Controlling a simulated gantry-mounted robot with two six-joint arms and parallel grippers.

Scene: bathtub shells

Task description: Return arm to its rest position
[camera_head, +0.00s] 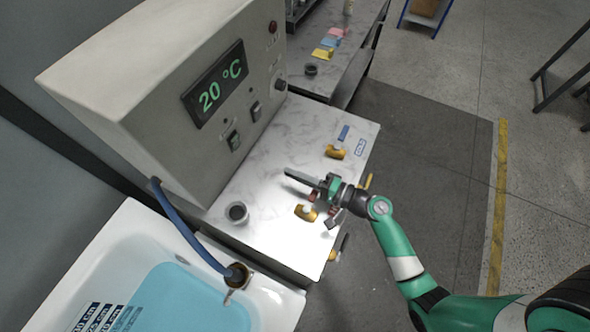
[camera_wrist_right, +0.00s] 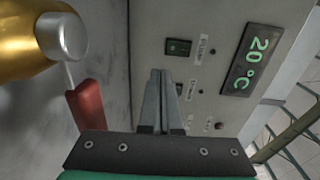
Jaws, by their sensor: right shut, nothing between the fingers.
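My right arm (camera_head: 402,255) reaches in from the lower right of the head view. My right gripper (camera_head: 292,173) is over the marble-topped counter and points left toward the grey control box (camera_head: 140,75). Its fingers are together and hold nothing; the closed fingers also show in the right wrist view (camera_wrist_right: 162,95). Brass valve handles (camera_head: 335,153) and (camera_head: 305,213) sit on the counter on either side of the gripper. In the right wrist view, a large brass and silver knob (camera_wrist_right: 60,38) and a red lever (camera_wrist_right: 86,105) are close on the left. My left gripper is not in view.
The box display (camera_head: 214,88) reads 20 °C, with switches below it. A white tub (camera_head: 130,225) with blue water is at lower left, fed by a blue hose (camera_head: 185,228). Floor at right is open.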

